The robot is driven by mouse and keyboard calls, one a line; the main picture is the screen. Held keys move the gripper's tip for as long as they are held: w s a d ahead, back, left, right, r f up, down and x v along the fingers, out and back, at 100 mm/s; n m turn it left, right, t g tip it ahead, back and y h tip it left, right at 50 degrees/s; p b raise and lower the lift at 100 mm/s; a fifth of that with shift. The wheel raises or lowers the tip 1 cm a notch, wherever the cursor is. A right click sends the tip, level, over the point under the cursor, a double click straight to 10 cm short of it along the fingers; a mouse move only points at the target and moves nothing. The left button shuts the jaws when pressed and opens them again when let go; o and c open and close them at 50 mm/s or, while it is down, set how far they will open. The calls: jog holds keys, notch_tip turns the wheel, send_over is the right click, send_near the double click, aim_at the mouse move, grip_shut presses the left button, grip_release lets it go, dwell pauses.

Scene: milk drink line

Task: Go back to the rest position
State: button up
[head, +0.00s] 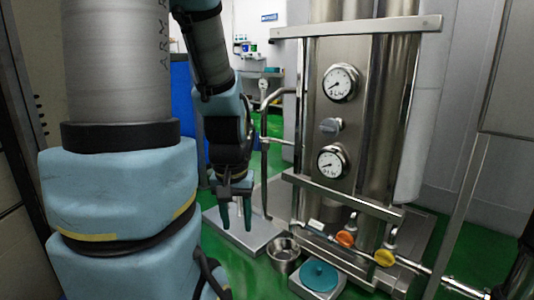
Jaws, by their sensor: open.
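My gripper (236,214) hangs down from my arm left of the middle in the head view, its two fingers apart and open with nothing seen between them. In the picture the fingers overlap a grey metal platform (254,239) on the green floor. I cannot tell how far above it they are. My arm runs down from the upper left and covers much of the left side.
A steel column unit with an upper gauge (340,83) and a lower gauge (332,162) stands right of my gripper. Green floor (270,114) shows behind.

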notch_tip(320, 180, up, 18)
jog(key=p, duration=1.6)
jog(key=shift+r, duration=0.2)
